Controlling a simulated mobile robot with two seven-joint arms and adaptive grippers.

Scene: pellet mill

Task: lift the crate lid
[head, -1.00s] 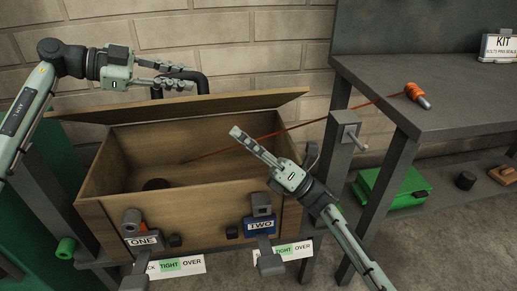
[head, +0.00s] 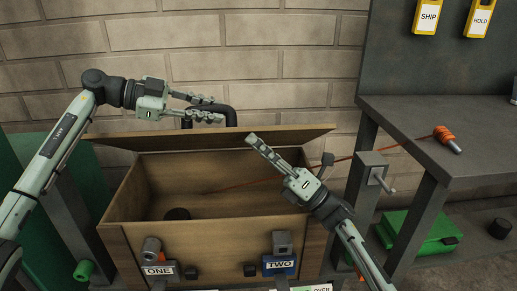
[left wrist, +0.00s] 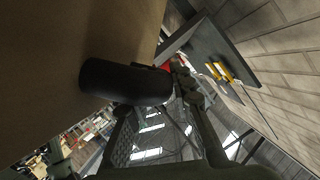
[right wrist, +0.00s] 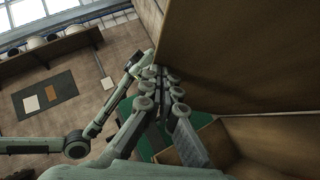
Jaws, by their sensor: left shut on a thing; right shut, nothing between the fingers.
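The wooden crate (head: 120,236) stands open in the head view. Its lid (head: 280,137) is raised and leans at the back edge; the lid's brown face also shows in the right wrist view (right wrist: 250,60). My left gripper (head: 216,108) is shut on the black handle (head: 231,117) behind the lid; the thick black bar also shows in the left wrist view (left wrist: 125,82). My right gripper (head: 254,142) is shut and empty, above the crate's opening and in front of the lid. In the head view I cannot tell whether its tips touch the lid.
Clamps ONE (head: 160,271) and TWO (head: 281,264) are on the crate front. A dark round piece (head: 177,213) lies inside. A thin red line (head: 340,159) runs from the crate to an orange-handled item (head: 445,135) on the grey bench (head: 430,112). A green case (head: 418,236) sits at right.

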